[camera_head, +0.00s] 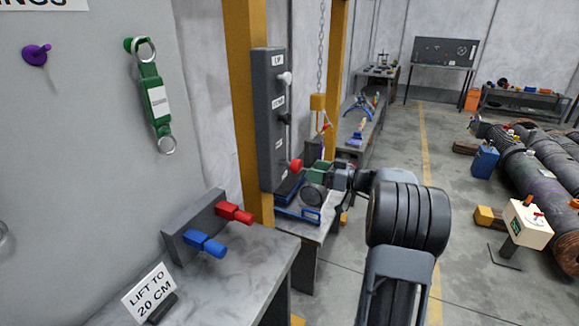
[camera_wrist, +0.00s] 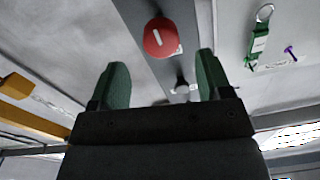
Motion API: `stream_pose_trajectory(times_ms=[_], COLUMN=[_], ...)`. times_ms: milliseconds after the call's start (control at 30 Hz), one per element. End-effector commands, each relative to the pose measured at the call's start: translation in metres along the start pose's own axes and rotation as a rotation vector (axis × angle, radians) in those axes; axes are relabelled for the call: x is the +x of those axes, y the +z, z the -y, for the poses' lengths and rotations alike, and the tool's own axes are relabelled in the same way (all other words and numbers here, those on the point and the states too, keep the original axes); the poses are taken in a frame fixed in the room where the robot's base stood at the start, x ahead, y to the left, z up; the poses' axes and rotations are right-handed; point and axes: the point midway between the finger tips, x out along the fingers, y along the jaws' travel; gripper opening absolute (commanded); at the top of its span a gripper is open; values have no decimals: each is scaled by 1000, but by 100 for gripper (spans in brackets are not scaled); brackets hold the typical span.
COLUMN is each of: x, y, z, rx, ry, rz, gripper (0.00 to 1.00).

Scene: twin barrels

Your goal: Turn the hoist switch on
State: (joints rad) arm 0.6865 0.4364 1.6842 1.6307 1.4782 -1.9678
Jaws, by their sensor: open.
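A tall grey control panel (camera_head: 268,120) is fixed by the yellow post. Its lower end carries a red round knob (camera_head: 296,166), probably the hoist switch. In the wrist view the red knob (camera_wrist: 162,38) shows its face with a white bar set at a slant. Above it on the panel are a black lever (camera_head: 285,119) and a pale knob (camera_head: 285,78). My gripper (camera_head: 312,172) is open with green fingers, close to the red knob. In the wrist view my gripper (camera_wrist: 162,68) is empty, and the red knob lies just past the fingertips, apart from them.
A hoist chain with a yellow block (camera_head: 318,102) hangs right of the panel. Below my gripper is a bench with a blue frame (camera_head: 298,214). Red and blue handles (camera_head: 205,244) stick out at lower left. Open floor lies to the right, with pipes beyond.

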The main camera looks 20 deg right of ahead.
Motion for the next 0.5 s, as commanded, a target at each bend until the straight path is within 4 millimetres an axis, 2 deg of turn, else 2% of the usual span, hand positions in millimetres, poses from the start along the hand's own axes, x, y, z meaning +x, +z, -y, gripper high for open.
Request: stream_pose_trajectory(times_ms=[33,200,500], x=[12,43,80], y=[-1,-1,0], z=[1,1,1], rx=[1,1,1], ry=[-4,-3,-1], rz=[2,2,2], gripper=[72,72,72])
